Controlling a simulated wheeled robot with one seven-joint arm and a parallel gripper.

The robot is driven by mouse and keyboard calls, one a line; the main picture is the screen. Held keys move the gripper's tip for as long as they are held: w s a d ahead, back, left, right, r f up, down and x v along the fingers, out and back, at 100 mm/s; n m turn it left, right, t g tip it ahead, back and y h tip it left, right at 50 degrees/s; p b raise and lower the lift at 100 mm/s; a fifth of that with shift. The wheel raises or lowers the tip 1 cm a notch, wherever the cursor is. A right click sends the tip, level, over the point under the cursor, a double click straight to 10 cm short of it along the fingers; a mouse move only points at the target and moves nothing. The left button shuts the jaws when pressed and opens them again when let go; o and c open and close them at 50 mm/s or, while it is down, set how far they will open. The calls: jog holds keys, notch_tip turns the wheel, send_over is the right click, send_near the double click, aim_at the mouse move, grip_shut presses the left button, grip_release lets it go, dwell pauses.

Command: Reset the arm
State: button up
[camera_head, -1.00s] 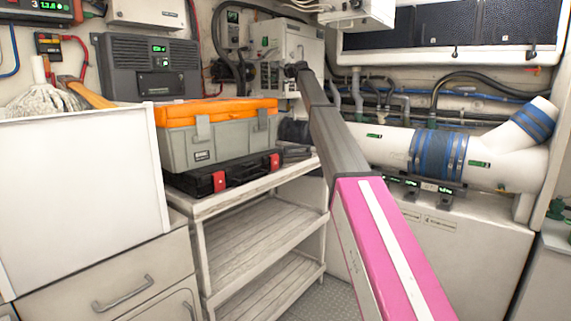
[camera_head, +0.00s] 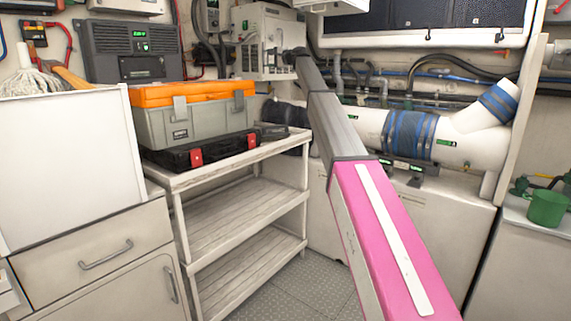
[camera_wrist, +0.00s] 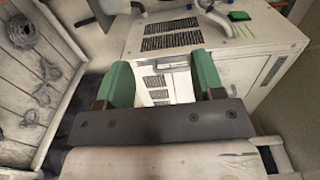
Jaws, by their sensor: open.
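My gripper (camera_wrist: 163,78) shows in the wrist view as two green fingers set wide apart on a dark bar. It is open, and nothing is between the fingers. Beyond them is a white cabinet (camera_wrist: 216,52) with dark vent grilles; I see no contact with it. In the head view my pink and grey arm (camera_head: 385,235) stretches from the lower right up to the back of the room. The gripper fingers cannot be made out there.
A grey toolbox with orange lid (camera_head: 195,120) and a black case (camera_head: 205,152) sit on a slatted shelf unit (camera_head: 235,215) left of my arm. A white pipe (camera_head: 465,140) runs behind. A green pot (camera_head: 546,207) stands far right. Grey floor (camera_head: 285,290) shows below.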

jog(key=s+d+f+n+g+h, duration=0.15)
jog(key=s+d+f, duration=0.45)
jog(key=f, duration=1)
jog(key=s+d+f+n+g+h, duration=0.1)
jog(key=s+f+h, duration=0.2)
jog(key=s+f, duration=0.95)
jog(key=s+d+f+n+g+h, duration=0.15)
jog(key=s+d+f, duration=0.25)
jog(key=f, duration=1.6)
jog(key=s+d+f+n+g+h, duration=0.15)
jog(key=s+d+f, duration=0.25)
jog(key=s+f, duration=0.55)
jog(key=s+d+f+g+h, duration=0.2)
jog(key=s+d+f+h, duration=0.1)
jog(key=s+f, duration=0.6)
jog(key=s+d+f+g+h, duration=0.1)
jog(key=s+d+f, duration=0.1)
jog(key=s, duration=0.6)
jog(key=s+d+f+n+g+h, duration=0.1)
jog(key=s+d+f, duration=0.2)
jog(key=s, duration=0.5)
jog(key=s+d+f+n+g+h, duration=0.1)
jog(key=s+d+f, duration=0.2)
jog(key=s, duration=0.5)
jog(key=shift+s+f, duration=0.35)
jog(key=shift+f, duration=0.1)
jog(key=shift+c, duration=0.3)
